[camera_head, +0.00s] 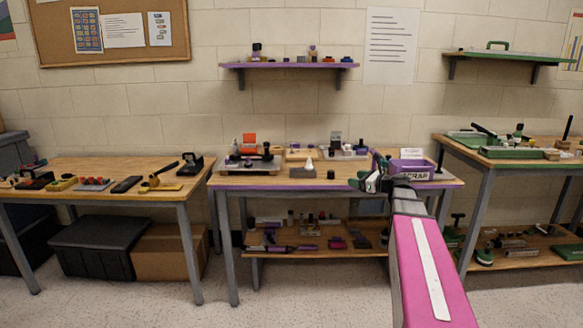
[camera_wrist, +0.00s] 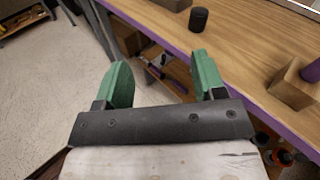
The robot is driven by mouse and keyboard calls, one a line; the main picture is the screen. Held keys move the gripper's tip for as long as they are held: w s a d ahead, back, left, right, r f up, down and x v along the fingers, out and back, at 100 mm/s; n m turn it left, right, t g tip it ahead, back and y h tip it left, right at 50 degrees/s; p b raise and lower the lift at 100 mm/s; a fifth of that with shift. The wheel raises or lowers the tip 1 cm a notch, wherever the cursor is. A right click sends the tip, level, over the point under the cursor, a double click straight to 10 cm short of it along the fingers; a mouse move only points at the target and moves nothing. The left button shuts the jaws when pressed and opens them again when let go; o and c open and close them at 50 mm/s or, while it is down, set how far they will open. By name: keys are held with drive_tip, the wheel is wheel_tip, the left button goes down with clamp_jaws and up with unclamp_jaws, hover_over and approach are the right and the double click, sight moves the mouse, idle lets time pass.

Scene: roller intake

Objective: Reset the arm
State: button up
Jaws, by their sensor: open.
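My gripper (camera_head: 366,180) is at the front right edge of the middle table in the head view, at the end of my raised pink arm. In the wrist view my gripper (camera_wrist: 163,76) shows two green fingers spread wide apart, with nothing between them. Past the fingers are the table's purple front edge and the lower shelf. The middle table (camera_head: 275,182) has a wooden top. A small black cylinder (camera_wrist: 198,19) stands on it beyond the right finger, apart from it; it also shows in the head view (camera_head: 331,174).
A purple bin labelled SCRAP (camera_head: 411,170) stands close behind my wrist. A wooden block (camera_wrist: 292,86) sits at the table edge, right of the fingers. Tools and fixtures fill the back of the table. A left table (camera_head: 110,168) and a right table (camera_head: 480,150) flank it. Open floor lies in front.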

drive_tip(key=s+a+f+n+g+h, duration=0.45)
drive_tip(key=s+f+n, duration=0.4)
drive_tip(key=f, duration=0.35)
drive_tip(key=s+a+f+n+g+h, duration=0.3)
drive_tip(key=s+a+f+n+g, duration=0.15)
drive_tip(key=s+f+n, duration=0.6)
drive_tip(key=s+d+f+n+g+h, duration=0.1)
drive_tip(key=s+f+n+g+h, duration=0.1)
drive_tip(key=s+f+n+h, duration=0.2)
drive_tip(key=s+f+n, duration=0.1)
drive_tip(key=s+f, duration=0.2)
drive_tip(key=shift+s+d+f+n+h, duration=0.15)
drive_tip(key=shift+d+f+n+h, duration=0.15)
drive_tip(key=shift+n+h, duration=0.1)
